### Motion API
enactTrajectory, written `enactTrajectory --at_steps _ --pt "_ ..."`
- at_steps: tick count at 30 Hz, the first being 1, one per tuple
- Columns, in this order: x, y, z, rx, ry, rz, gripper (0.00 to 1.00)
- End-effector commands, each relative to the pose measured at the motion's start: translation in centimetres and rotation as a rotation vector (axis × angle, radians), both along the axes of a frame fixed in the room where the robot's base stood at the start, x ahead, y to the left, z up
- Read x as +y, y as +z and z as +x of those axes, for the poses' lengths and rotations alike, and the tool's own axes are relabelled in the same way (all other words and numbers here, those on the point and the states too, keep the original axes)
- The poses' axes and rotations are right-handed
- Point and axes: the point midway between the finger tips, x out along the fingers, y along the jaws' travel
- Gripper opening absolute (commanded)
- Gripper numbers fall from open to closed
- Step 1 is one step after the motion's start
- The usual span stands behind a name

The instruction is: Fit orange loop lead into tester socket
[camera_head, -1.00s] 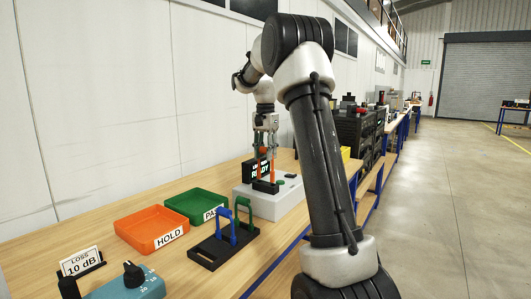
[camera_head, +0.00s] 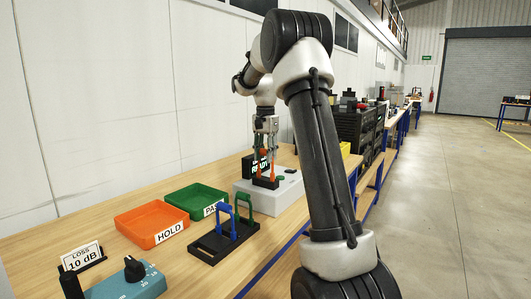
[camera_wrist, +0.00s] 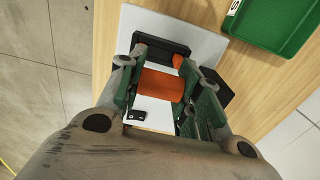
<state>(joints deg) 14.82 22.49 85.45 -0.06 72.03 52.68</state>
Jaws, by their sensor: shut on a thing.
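The orange loop lead (camera_wrist: 160,85) is between the fingers of my gripper (camera_wrist: 155,92) in the wrist view, and the gripper is shut on it. In the head view my gripper (camera_head: 265,150) points down over the tester (camera_head: 270,200), a light grey box with a black READY display (camera_head: 260,167). The lead (camera_head: 274,170) hangs upright, its lower end at the dark socket block (camera_head: 266,183) on the tester top. The socket block also shows in the wrist view (camera_wrist: 150,48). I cannot tell whether the lead's ends are inside the socket.
A black rack (camera_head: 222,243) holds a blue lead (camera_head: 226,221) and a green lead (camera_head: 245,208). An orange HOLD tray (camera_head: 140,222) and a green PASS tray (camera_head: 190,197) lie left of the tester. A teal dial box (camera_head: 125,285) and a LOSS 10 dB sign (camera_head: 82,257) stand at front left.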

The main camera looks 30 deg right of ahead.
Motion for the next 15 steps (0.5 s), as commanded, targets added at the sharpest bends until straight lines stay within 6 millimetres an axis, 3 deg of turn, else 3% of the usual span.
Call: enactTrajectory --at_steps 12,13,15 --pt "0.0 -1.05 -0.01 0.001 0.0 0.0 0.1" --pt "0.0 -1.03 0.0 0.0 0.0 0.0 0.38" --pt "0.0 -1.02 0.0 0.0 0.0 0.0 0.51"
